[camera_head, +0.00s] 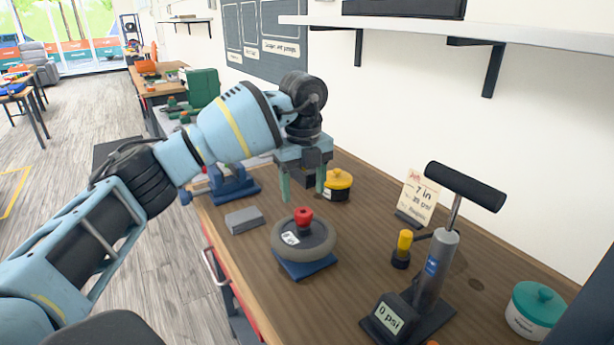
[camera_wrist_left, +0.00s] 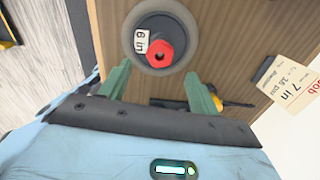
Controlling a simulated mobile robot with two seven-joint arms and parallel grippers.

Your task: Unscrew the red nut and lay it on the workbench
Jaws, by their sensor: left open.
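The red nut (camera_head: 303,215) sits on top of a grey wheel (camera_head: 318,240) that lies flat on a blue stand (camera_head: 303,269). The wheel carries a white label; in the left wrist view it reads "6 in". The red nut also shows in the left wrist view (camera_wrist_left: 159,60), ahead of the fingers. My left gripper (camera_head: 303,190) points down with its two green fingers apart and empty, above the workbench (camera_head: 372,261) and behind the nut in the head view. It does not touch the nut. My right gripper is not in view.
A pump (camera_head: 432,270) reading "0 psi" stands at the right, beside a yellow-topped valve (camera_head: 403,245). A card (camera_head: 419,194) reads "7 in". A yellow-lidded pot (camera_head: 338,183) is close to my left gripper. A grey block (camera_head: 244,219) lies left of the wheel. Bare wood lies between wheel and pump.

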